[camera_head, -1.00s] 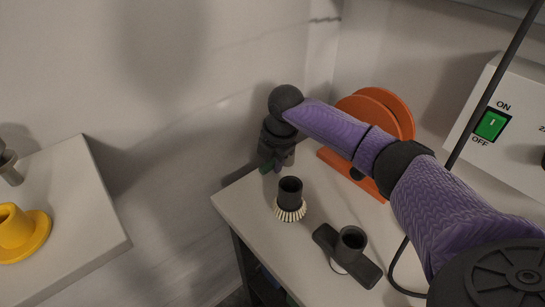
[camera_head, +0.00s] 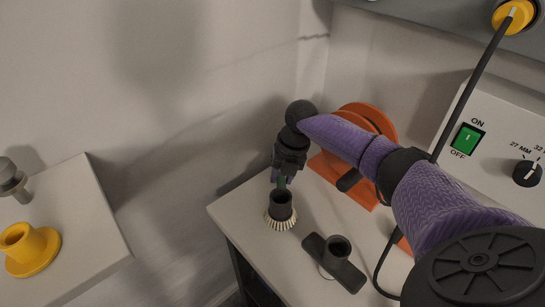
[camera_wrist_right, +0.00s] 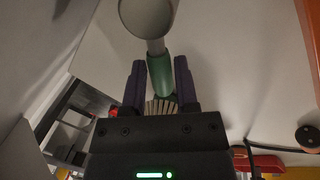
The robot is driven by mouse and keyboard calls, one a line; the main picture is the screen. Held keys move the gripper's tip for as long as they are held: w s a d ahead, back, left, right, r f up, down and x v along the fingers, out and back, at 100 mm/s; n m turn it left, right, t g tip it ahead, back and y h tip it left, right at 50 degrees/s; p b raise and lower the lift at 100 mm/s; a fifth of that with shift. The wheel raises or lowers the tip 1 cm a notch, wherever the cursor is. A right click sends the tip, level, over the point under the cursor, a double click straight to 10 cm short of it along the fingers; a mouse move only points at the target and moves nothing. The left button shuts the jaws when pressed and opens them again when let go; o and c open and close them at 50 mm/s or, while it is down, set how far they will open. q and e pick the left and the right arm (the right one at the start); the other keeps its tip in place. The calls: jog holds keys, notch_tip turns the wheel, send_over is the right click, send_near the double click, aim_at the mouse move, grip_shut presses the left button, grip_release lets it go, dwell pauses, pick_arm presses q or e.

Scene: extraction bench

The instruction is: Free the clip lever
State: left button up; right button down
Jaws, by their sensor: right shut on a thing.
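My right gripper (camera_head: 283,174) is shut on a slim green piece and hangs over the black round brush nozzle (camera_head: 280,206). In the wrist view the green piece (camera_wrist_right: 160,75) sits between the purple fingers, with a grey stem and a round grey end at its top. Its green tip shows in the head view just above the brush's opening; I cannot tell whether they touch. Pale bristles show behind the fingers in the wrist view. I cannot pick out a clip lever for certain. My left gripper is not in view.
An orange stand (camera_head: 368,120) with round discs and a dark knob is behind my right arm. A black flat nozzle (camera_head: 334,263) lies on the bench. A white control box (camera_head: 490,130) with a green switch is at right. A yellow flanged piece (camera_head: 28,248) is on the left table.

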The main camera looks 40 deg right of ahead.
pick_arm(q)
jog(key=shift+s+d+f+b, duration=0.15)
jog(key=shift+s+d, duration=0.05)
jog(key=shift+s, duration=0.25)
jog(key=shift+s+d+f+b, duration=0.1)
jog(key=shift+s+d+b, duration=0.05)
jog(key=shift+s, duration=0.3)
pick_arm(e)
jog(key=shift+s+d+n, duration=0.25)
jog(key=shift+d+n, duration=0.15)
jog(key=shift+n, duration=0.6)
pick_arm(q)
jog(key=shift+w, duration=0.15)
pick_arm(e)
jog(key=shift+c, duration=1.9)
grip_release()
pick_arm(q)
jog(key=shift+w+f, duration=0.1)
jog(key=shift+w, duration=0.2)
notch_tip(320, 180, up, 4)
jog(key=p, duration=0.4)
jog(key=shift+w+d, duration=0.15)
pick_arm(e)
notch_tip(320, 180, up, 10)
jog(key=d, duration=0.1)
jog(key=shift+s+d+f, duration=0.15)
jog(key=shift+s+d, duration=0.25)
jog(key=shift+s, duration=0.05)
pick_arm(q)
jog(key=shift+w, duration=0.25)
